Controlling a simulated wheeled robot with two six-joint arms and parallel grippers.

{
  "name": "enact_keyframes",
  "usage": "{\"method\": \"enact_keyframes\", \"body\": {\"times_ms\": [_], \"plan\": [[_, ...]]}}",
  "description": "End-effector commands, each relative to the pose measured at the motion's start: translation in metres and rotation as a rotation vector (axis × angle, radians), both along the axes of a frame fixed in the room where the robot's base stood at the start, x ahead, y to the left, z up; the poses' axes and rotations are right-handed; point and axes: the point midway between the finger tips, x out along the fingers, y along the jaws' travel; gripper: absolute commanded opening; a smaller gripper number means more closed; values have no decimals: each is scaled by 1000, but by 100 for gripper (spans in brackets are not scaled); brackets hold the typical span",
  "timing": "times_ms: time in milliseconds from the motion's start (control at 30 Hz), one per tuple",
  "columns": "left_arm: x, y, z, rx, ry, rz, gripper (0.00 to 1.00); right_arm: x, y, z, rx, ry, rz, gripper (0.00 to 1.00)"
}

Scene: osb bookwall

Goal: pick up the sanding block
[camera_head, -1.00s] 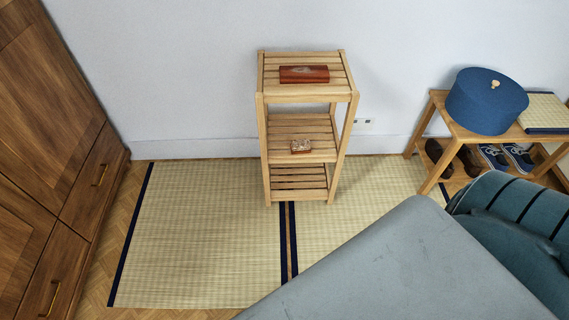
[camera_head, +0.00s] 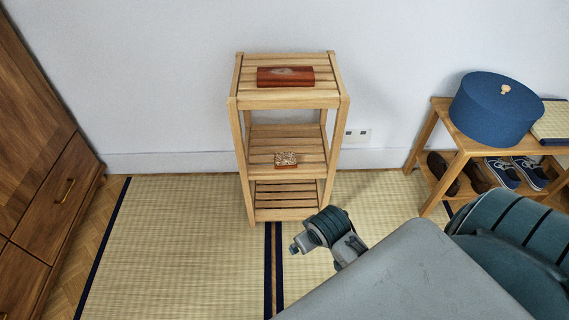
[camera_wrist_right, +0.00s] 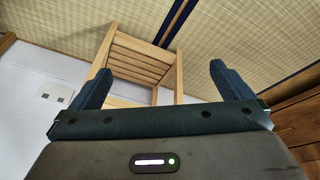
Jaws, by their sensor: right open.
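A slatted wooden rack (camera_head: 240,150) stands against the wall. On its top lies a long reddish-brown block (camera_head: 285,76) with a greyish patch. On its middle shelf sits a small brown block (camera_head: 286,159) with a pale patterned top. I cannot tell for certain which is the sanding block. My right gripper (camera_wrist_right: 162,80) is open and empty in the right wrist view, its two dark fingers spread apart. The rack's slatted shelf (camera_wrist_right: 140,62) shows beyond and between them, with neither block visible there. My left gripper is not in view.
A low wooden bench (camera_head: 442,108) at right holds a round blue box (camera_head: 494,108), with shoes on its lower shelf. A wooden cabinet (camera_head: 50,170) stands at left. Tatami mats (camera_head: 170,240) cover the floor, clear left of the rack. A wall outlet (camera_head: 357,135) is right of it.

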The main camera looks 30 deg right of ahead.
Motion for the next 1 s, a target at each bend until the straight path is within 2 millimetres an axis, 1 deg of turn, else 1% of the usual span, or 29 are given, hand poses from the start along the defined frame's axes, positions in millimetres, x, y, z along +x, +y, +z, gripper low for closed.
{"method": "enact_keyframes", "body": {"times_ms": [33,167,267,367,400,433,500,600,700,800,900,1000], "plan": [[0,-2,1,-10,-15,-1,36,15,-4,-4,0,-6,-14,100],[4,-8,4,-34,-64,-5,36,51,-14,-13,2,-14,-56,100],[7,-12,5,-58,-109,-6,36,88,-25,-20,6,-23,-98,100],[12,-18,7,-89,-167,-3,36,135,-41,-25,13,-33,-158,100],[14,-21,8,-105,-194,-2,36,157,-49,-26,16,-40,-188,100],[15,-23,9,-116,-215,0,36,174,-56,-26,20,-45,-210,100],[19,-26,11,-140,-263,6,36,210,-71,-23,29,-54,-265,100],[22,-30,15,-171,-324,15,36,253,-90,-16,45,-67,-333,100],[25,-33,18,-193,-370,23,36,283,-105,-7,58,-77,-388,100],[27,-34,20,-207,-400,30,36,301,-115,-1,70,-83,-424,100],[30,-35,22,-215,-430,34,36,311,-120,-1,75,-84,-443,100],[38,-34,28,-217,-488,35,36,316,-123,-10,77,-83,-448,100]]}}
